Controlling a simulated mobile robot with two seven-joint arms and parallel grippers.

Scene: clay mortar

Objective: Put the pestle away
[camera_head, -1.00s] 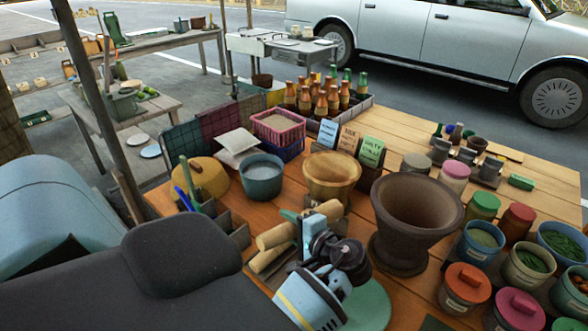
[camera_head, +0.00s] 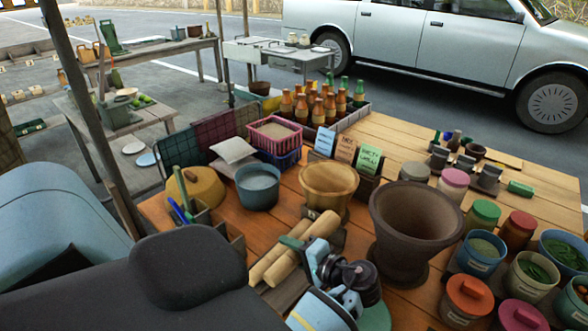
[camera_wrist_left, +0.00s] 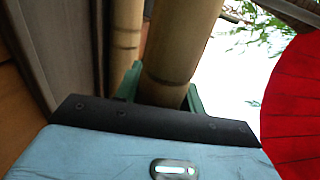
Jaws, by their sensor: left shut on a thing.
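Two pale bamboo-like rods lie side by side, slanting, left of the dark brown mortar (camera_head: 412,212) in the head view. My left gripper (camera_head: 296,246) reaches over them and is shut on the right-hand rod, the pestle (camera_head: 325,224). In the left wrist view the pestle (camera_wrist_left: 181,45) runs between the green fingers. The second rod (camera_wrist_left: 126,35) is close beside it on the left; it also shows in the head view (camera_head: 266,264). Part of the pestle is hidden behind my gripper. Whether it touches the surface below, I cannot tell. My right gripper is not in view.
A wooden bowl (camera_head: 328,184), a blue-grey pot (camera_head: 258,186) and a yellow-brown dome (camera_head: 194,189) stand behind the rods. Lidded jars and filled bowls crowd the right side. A dark divided holder (camera_head: 229,238) is at the left. Bare planks (camera_head: 400,135) show farther back.

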